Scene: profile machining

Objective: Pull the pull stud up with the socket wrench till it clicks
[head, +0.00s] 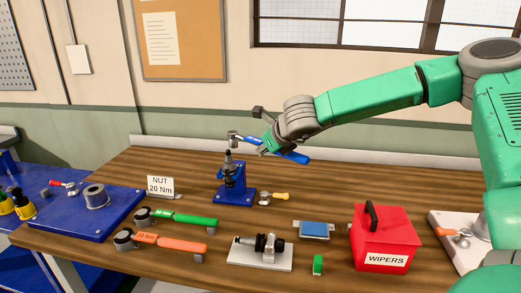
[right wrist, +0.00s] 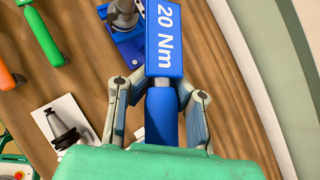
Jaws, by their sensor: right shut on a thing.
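My right gripper (head: 266,147) is shut on the blue socket wrench (head: 292,156). The wrench's label reads "20 Nm" in the right wrist view (right wrist: 164,30), where its handle runs between the two fingers of the gripper (right wrist: 160,115). The wrench's socket head (head: 233,138) is directly above the dark pull stud (head: 228,154) in the head view. I cannot tell whether the socket touches the stud. The stud tops a dark holder upright in the blue fixture (head: 234,196), which also shows in the right wrist view (right wrist: 130,42). My left gripper is not in view.
A green wrench (head: 185,218) and an orange wrench (head: 175,243) lie front left, near the "NUT 20 Nm" sign (head: 160,187). A white plate (head: 245,256) carries another holder. The red WIPERS box (head: 385,240) stands right. The wooden table behind the fixture is clear.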

